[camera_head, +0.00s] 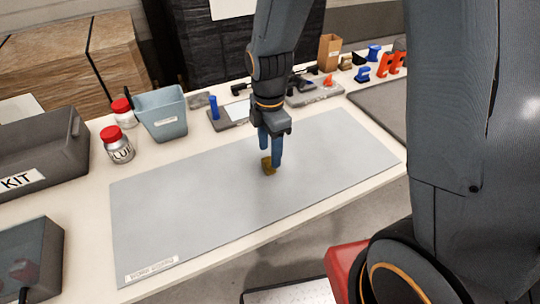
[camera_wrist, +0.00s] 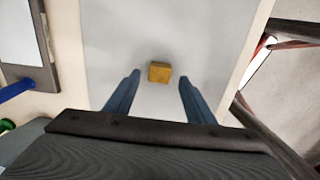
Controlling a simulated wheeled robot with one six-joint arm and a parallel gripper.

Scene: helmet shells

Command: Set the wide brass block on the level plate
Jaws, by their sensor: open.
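The brass block (camera_head: 267,167) sits on the pale grey work board, partly hidden by my fingers in the head view. In the wrist view the block (camera_wrist: 160,72) lies between and slightly beyond my two blue fingertips, with a gap on each side. My gripper (camera_head: 270,157) is open, pointing down at the block; it also shows in the wrist view (camera_wrist: 158,80). Behind it are a grey plate with a white panel and a blue post (camera_head: 229,115), and another grey plate (camera_head: 315,96) with small parts near it. I cannot tell which one is the level plate.
The work board (camera_head: 170,215) is otherwise clear. A blue-grey bin (camera_head: 162,115), red-lidded jars (camera_head: 117,147) and a grey KIT box (camera_head: 40,160) stand at the left. Small blue and red parts (camera_head: 388,66) and a brown box (camera_head: 329,50) stand at the back right.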

